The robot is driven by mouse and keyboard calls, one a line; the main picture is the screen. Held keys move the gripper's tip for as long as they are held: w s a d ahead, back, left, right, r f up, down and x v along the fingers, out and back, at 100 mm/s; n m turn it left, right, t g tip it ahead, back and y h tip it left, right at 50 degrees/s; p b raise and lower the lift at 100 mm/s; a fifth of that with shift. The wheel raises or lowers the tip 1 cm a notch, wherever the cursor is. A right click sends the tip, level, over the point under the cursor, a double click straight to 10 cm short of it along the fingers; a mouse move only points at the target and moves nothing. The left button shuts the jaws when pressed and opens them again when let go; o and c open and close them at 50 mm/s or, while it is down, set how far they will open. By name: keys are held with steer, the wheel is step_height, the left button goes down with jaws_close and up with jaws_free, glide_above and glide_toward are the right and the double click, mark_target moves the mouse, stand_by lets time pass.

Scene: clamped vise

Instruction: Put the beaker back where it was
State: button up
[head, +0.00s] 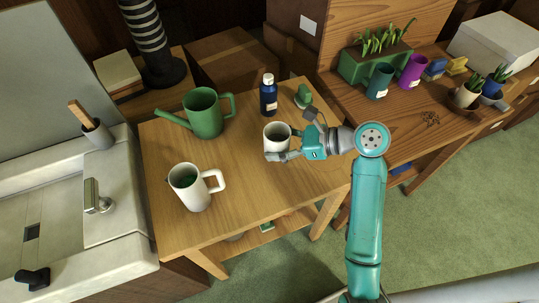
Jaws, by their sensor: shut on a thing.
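A white cup-like beaker (276,143) is near the right part of the small wooden table (245,190). My gripper (290,138) reaches in from the right and is shut on the beaker, with one finger along its near side. The other finger is partly hidden behind the rim. The beaker looks upright. From this view I cannot tell whether its base touches the table or hangs just above it.
A white jug (192,192) and a green watering can (204,113) stand left of the beaker. A blue bottle (268,97) and a small green object (303,97) are behind it. A bench (405,115) with mugs and plants is right. The table's front right is clear.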

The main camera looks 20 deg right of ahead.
mark_target(278, 171)
step_height(278, 171, down, 10)
steer(key=shift+w+r, duration=0.1)
stand_by(0.4)
steer(key=o, duration=1.2)
steer(key=shift+d+r, duration=0.1)
steer(key=shift+d, duration=0.1)
steer(key=v, duration=1.1)
steer(key=shift+s+d, duration=0.15)
steer(key=shift+s, duration=0.15)
steer(key=shift+s, duration=0.1)
